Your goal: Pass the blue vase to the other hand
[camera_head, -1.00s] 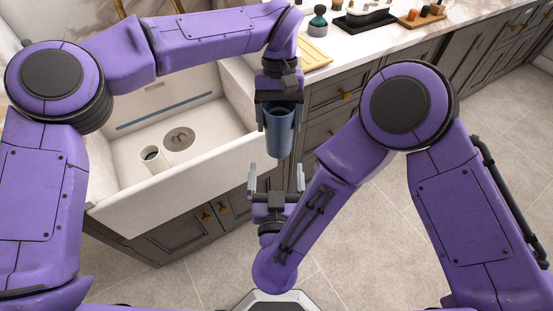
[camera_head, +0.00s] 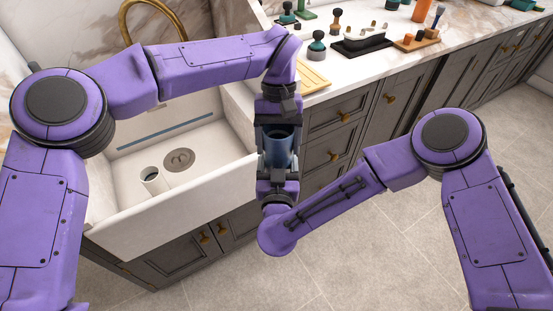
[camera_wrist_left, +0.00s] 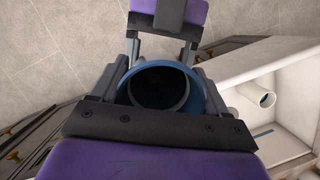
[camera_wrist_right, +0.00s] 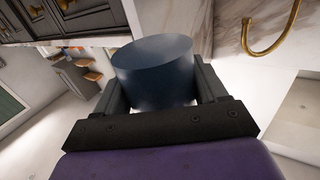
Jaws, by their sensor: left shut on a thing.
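My right gripper (camera_head: 278,178) faces the left one from the near side. Its fingers (camera_wrist_right: 160,95) stand on both sides of the vase in the right wrist view. The vase hides any gap there, so I cannot tell whether they press on it.
The white sink (camera_head: 120,212) with a white cup (camera_head: 154,182) lies to the left. A wooden board (camera_head: 313,76), a black tray (camera_head: 362,44) and several small items stand on the marble counter behind. The floor at right is clear.

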